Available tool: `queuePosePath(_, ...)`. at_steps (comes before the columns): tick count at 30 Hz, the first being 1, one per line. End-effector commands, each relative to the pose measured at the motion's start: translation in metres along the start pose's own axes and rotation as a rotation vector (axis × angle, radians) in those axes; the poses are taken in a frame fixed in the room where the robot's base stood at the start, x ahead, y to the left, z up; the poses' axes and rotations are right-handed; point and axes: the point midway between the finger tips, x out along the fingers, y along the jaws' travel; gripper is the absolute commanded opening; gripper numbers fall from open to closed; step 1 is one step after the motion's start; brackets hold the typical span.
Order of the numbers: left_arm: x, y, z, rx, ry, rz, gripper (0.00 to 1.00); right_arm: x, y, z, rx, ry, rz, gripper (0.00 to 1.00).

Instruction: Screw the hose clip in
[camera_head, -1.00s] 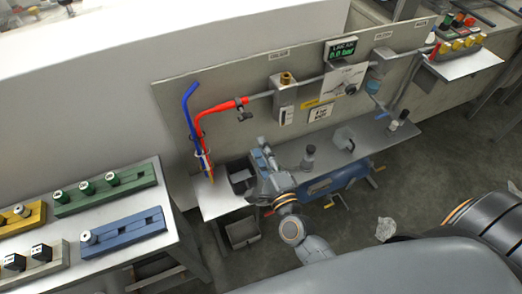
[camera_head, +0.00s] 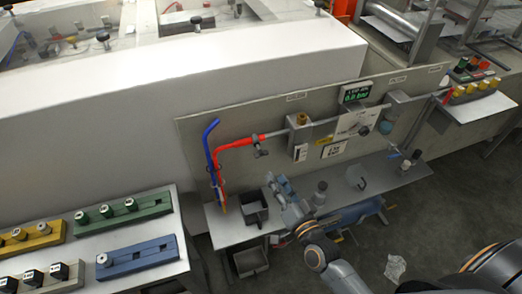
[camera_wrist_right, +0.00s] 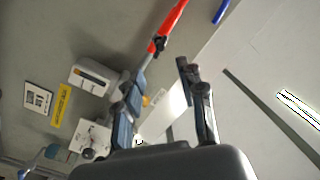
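The red hose (camera_head: 235,142) runs along the panel and bends down on the left beside a blue hose (camera_head: 209,150). A small dark clip with a knob (camera_head: 261,152) sits around the red hose's right end, by the grey pipe. In the right wrist view the red hose (camera_wrist_right: 173,20) and the dark clip (camera_wrist_right: 157,44) show above my fingers, apart from them. My right gripper (camera_head: 282,188) is over the bench, below and right of the clip. In the wrist view its fingers (camera_wrist_right: 165,88) are spread, with nothing held. My left gripper is out of view.
The bench (camera_head: 228,228) under the panel holds a dark bin (camera_head: 253,212), a small grey bottle (camera_head: 319,192) and a metal bracket (camera_head: 357,178). A gauge box with a green display (camera_head: 356,93) tops the panel. Coloured fixture blocks (camera_head: 140,257) stand at left.

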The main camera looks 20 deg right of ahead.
Motion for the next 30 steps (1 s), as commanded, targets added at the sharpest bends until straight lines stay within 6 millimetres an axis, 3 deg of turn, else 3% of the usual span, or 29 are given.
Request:
queuePosePath(9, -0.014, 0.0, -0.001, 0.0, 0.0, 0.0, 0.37, 0.07, -0.002, -0.003, 0.002, 0.002, -0.002, 0.39)
queuePosePath(15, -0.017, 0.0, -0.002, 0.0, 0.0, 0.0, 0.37, 0.103, -0.002, -0.001, 0.005, 0.002, -0.002, 0.39)
queuePosePath(21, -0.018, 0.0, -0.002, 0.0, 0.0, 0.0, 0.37, 0.117, -0.001, 0.0, 0.005, 0.001, 0.0, 0.39)
queuePosePath(30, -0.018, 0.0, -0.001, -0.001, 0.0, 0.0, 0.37, 0.119, -0.001, 0.0, 0.006, 0.001, 0.0, 0.39)
